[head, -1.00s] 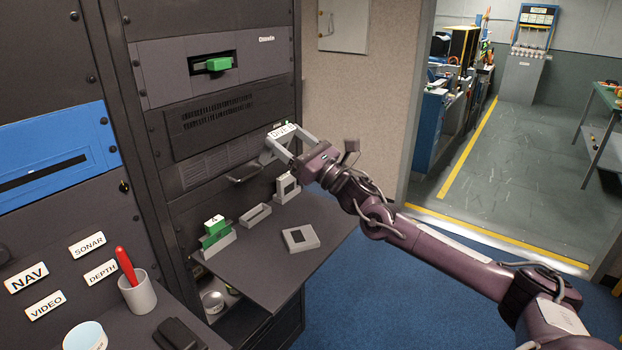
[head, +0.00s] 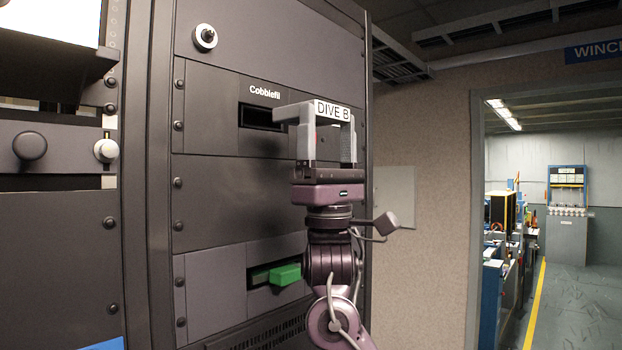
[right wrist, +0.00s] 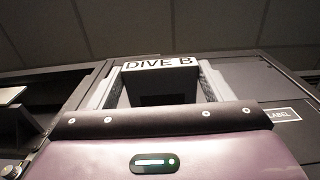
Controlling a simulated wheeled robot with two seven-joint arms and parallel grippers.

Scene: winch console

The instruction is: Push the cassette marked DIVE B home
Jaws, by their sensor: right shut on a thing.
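The cassette marked DIVE B (head: 332,109) is held in my right gripper (head: 329,118), with its white label facing me. Its label also shows in the right wrist view (right wrist: 160,64), between the two grey fingers. The gripper points upward and is shut on the cassette. The cassette's grey body points left toward the dark slot (head: 258,117) in the panel lettered Cobblefil. Its far end overlaps the slot's right side in the picture; I cannot tell whether it is inside. My left gripper is not in view.
A green cassette (head: 285,275) sticks out of a lower slot behind my right arm. A round knob (head: 205,37) is on the panel above. The rack's right edge post (head: 360,60) is close to the gripper. A doorway opens at right.

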